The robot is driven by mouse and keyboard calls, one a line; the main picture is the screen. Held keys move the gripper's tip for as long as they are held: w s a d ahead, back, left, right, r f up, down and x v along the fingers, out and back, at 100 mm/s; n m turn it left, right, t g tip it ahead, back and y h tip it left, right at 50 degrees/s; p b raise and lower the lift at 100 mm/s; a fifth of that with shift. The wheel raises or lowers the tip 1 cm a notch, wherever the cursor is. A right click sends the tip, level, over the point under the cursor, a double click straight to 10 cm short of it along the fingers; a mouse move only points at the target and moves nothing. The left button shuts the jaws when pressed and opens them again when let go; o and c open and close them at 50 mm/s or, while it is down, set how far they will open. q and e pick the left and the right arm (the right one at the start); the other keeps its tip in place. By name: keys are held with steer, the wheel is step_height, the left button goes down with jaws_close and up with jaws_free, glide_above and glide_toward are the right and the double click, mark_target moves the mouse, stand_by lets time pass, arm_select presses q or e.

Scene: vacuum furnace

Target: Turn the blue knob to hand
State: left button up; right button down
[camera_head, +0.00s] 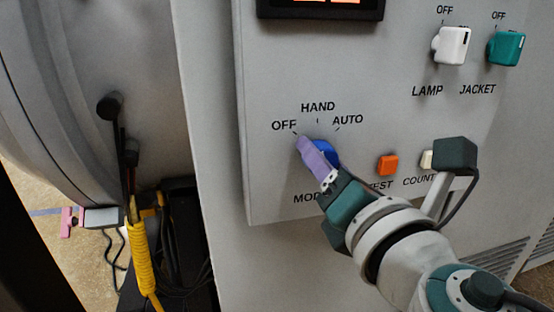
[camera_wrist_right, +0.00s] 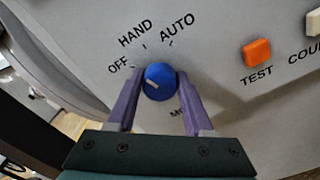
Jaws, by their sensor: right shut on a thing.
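The blue knob (camera_head: 326,152) sits on the grey panel (camera_head: 275,190), below the printed marks OFF, HAND and AUTO. In the right wrist view the knob (camera_wrist_right: 160,82) has a short pale line on its face, pointing left and slightly up, roughly toward OFF. My right gripper (camera_head: 318,156) has its purple fingers on either side of the knob and is shut on it. In the head view a finger hides part of the knob and much of the label under it. My left gripper is not in view.
An orange TEST button (camera_head: 388,165) and a pale COUNT button (camera_head: 427,160) are right of the knob. A white LAMP knob (camera_head: 452,45) and a green JACKET knob (camera_head: 506,48) sit above. A yellow coiled hose (camera_head: 140,255) hangs at left beside the rounded grey housing (camera_head: 60,110).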

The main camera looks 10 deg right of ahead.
steer(key=shift+m+b, duration=0.75)
steer(key=shift+m, duration=1.05)
steer(key=shift+c, duration=1.4)
jaws_free()
steer(key=s+b, duration=0.1)
steer(key=s, duration=0.9)
steer(key=shift+d, duration=0.2)
